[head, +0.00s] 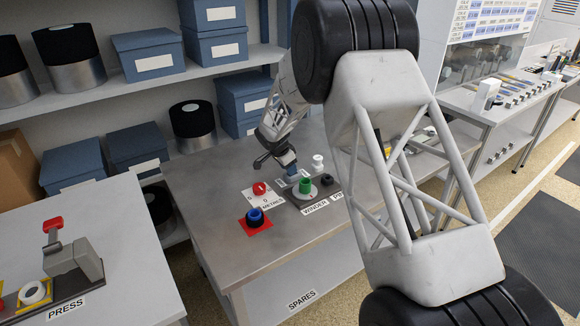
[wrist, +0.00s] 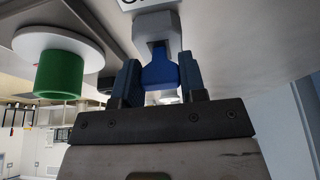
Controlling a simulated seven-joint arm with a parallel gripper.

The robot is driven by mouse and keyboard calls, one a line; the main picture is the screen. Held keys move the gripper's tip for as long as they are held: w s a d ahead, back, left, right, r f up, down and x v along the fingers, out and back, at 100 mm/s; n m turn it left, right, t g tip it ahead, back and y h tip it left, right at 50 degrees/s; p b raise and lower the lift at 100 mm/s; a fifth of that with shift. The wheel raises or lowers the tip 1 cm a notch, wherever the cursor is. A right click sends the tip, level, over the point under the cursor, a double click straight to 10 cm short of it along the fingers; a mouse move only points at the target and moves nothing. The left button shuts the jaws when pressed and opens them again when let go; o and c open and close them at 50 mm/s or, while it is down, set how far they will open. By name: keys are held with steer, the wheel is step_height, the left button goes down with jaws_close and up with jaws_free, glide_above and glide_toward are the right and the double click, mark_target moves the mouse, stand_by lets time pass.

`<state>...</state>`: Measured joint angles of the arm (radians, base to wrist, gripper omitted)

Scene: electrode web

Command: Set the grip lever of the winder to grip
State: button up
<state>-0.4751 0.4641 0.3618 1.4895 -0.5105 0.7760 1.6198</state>
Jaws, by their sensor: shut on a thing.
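The winder's grip lever (wrist: 159,70) is a blue knob on a grey block in the wrist view. My gripper (wrist: 160,78) has its two blue fingers on either side of the knob, shut on it. In the head view my gripper (head: 288,163) reaches down to the back left of the winder (head: 318,196), hiding most of the lever there. The winder's green core (head: 305,186) stands on a white disc. The green core (wrist: 59,75) and its disc also show left of the lever in the wrist view. The lever's setting cannot be read.
A red knob (head: 260,188) on a lettered white plate and a blue ring on a red pad (head: 268,226) are left of the winder. A white peg (head: 318,161) and a black ring (head: 327,179) are near it. The press (head: 74,262) stands on the left table.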

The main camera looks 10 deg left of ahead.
steer(key=shift+s+a+t+h, duration=0.15)
steer(key=shift+a+t+h, duration=0.05)
steer(key=shift+t+h, duration=0.1)
steer(key=shift+f, duration=0.1)
stand_by(0.3)
steer(key=o, duration=0.9)
steer(key=shift+s, duration=0.1)
steer(key=shift+v, duration=3.85)
